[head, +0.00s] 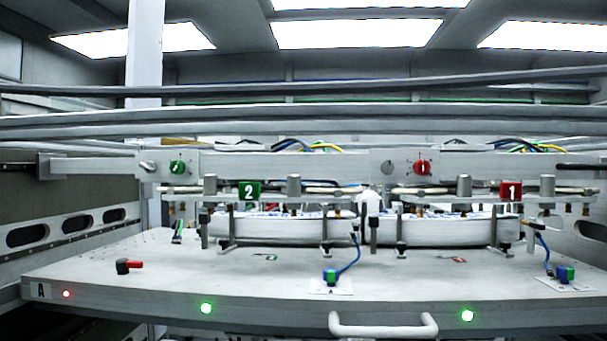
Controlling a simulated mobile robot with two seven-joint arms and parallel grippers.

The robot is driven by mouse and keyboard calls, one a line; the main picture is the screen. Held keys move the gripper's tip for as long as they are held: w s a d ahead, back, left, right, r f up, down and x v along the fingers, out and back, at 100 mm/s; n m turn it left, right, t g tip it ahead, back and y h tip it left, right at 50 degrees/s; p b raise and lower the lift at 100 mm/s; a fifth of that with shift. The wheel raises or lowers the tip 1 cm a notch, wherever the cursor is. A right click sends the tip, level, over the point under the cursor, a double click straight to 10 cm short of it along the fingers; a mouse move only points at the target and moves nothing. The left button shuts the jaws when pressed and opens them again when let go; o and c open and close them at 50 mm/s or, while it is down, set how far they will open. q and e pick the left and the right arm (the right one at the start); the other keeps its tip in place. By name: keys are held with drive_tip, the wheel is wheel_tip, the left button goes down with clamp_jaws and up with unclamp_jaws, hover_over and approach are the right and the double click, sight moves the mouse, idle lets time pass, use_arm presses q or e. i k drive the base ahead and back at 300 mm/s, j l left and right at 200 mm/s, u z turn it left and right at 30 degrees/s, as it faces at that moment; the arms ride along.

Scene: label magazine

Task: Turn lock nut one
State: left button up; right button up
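No part is plainly recognisable as lock nut one. A red sign marked 1 (511,190) is at the right of the machine. A round red knob (422,167) with a pale mark sits on the grey crossbar to the left of that sign. A round green knob (177,167) is on the same crossbar at the left, near a green sign marked 2 (249,191). I cannot tell whether either knob is a lock nut. Neither of my grippers is in view.
Two white label stacks (445,231) lie side by side between upright posts. The grey table (180,265) is mostly clear in front, with a red-and-black lever (129,267) at the left. A white handle (383,328) sticks out at the front edge. Blue-green connectors (331,277) have blue cables.

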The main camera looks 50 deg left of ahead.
sight(387, 167)
drive_tip(key=u, duration=1.35)
